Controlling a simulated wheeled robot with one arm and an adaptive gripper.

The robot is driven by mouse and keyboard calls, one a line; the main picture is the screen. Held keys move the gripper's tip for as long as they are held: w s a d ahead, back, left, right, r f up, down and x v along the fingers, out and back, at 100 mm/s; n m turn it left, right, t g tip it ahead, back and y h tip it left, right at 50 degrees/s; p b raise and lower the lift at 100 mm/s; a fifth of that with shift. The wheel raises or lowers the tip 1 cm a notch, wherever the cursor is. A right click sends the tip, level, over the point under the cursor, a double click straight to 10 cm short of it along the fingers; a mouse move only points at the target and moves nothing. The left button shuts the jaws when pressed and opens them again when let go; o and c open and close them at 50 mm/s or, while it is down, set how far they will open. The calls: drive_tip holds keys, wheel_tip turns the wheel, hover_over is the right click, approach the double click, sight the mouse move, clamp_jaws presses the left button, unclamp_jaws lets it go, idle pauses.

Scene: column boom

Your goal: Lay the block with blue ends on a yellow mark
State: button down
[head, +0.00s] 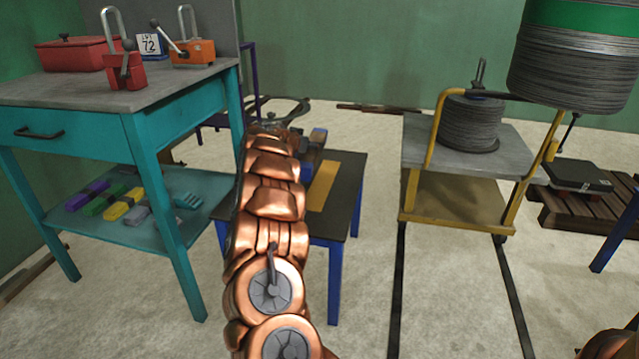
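A low table (348,208) with a dark top and blue legs stands in the middle of the head view. A yellow mark (323,187) runs along its top, and its visible part looks bare. A block with a blue end (306,173) shows beside the mark, just right of my arm; most of it is hidden. A brown piece (318,136) shows at the table's far side; I cannot tell whether it belongs to the same block. My gripper (287,118) is beyond my copper arm, near the table's far side. Its fingertips are too small and covered to read.
A teal workbench (180,120) stands close on the left, with padlock-like items on top and coloured blocks (124,204) on its shelf. A yellow-framed cart (415,150) carries a cable spool (470,122) on the right. A larger spool (570,70) hangs at upper right.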

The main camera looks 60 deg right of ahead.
sight(301, 172)
drive_tip(key=w+a+f+n, duration=0.1)
drive_tip(key=w+a, duration=0.1)
drive_tip(key=a, duration=0.7)
drive_tip(key=s, duration=0.2)
drive_tip(key=s+a+f, duration=0.1)
drive_tip(key=s, duration=0.1)
drive_tip(key=s+f, duration=0.1)
drive_tip(key=s, duration=0.2)
drive_tip(key=shift+a+f, duration=0.25)
drive_tip(key=shift+a, duration=0.1)
drive_tip(key=s+f+g, duration=0.1)
drive_tip(key=s, duration=0.6)
drive_tip(key=shift+m, duration=0.5)
drive_tip(key=shift+w+d+f, duration=0.85)
drive_tip(key=shift+w+d, duration=0.75)
drive_tip(key=shift+d, duration=0.5)
drive_tip(key=shift+w+d+f, duration=0.9)
drive_tip(key=shift+w+d, duration=0.7)
drive_tip(key=shift+d, duration=0.45)
drive_tip(key=shift+w+d+f, duration=0.85)
drive_tip(key=shift+w+d, duration=0.75)
drive_tip(key=shift+d, duration=0.5)
drive_tip(key=shift+f+b, duration=0.2)
drive_tip(key=shift+b, duration=0.15)
drive_tip(key=shift+c, duration=1.3)
unclamp_jaws()
